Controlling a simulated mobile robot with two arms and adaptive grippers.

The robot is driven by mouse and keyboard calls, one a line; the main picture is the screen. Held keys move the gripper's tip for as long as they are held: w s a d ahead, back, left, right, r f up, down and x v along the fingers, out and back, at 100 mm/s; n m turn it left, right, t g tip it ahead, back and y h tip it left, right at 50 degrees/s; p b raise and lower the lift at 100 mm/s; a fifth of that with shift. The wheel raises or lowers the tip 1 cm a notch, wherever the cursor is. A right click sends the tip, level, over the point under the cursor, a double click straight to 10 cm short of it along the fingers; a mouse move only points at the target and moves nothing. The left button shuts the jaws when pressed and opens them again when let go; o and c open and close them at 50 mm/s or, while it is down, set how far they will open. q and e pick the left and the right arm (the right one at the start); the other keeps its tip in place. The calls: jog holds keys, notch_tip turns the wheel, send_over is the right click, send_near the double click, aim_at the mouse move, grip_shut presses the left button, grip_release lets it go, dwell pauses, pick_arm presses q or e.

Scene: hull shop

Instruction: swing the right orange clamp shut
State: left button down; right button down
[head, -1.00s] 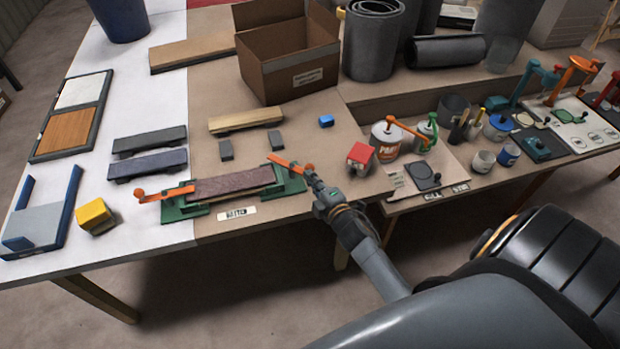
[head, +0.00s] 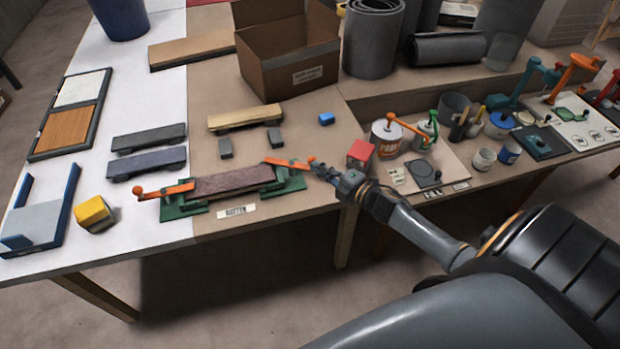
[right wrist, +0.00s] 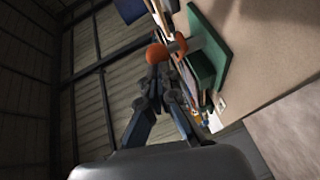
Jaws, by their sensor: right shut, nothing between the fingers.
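The right orange clamp (head: 288,162) is a lever with a round knob on the right end of a green fixture (head: 290,186). Its knob end points right, away from the dark reddish plank (head: 230,182) in the fixture. The left orange clamp (head: 168,190) points left, off the plank's other end. My right gripper (head: 316,170) is shut and empty, its fingertips close beside the right clamp's knob. In the right wrist view the orange knob (right wrist: 157,53) is just beyond the fingertips (right wrist: 165,72); I cannot tell whether they touch. My left gripper is out of view.
A paint can (head: 386,140) and a tray with a dark plate (head: 424,173) lie farther right. Grey blocks (head: 275,139) and a wooden piece (head: 245,116) lie behind the fixture. The table front is clear.

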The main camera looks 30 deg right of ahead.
jog(key=n+y+b, duration=0.1)
jog(key=w+d+n+g+y+b, duration=0.1)
jog(key=d+y+b, duration=0.1)
jog(key=shift+w+d+f+n, duration=0.2)
jog(key=shift+f+n, duration=0.1)
jog(key=shift+n, duration=0.1)
jog(key=shift+w+g+y, duration=0.1)
jog(key=shift+g+y, duration=0.2)
jog(key=shift+w+d+r+b, duration=0.2)
jog(key=shift+w+d+b, duration=0.45)
jog(key=shift+b, duration=0.25)
jog(key=shift+s, duration=0.15)
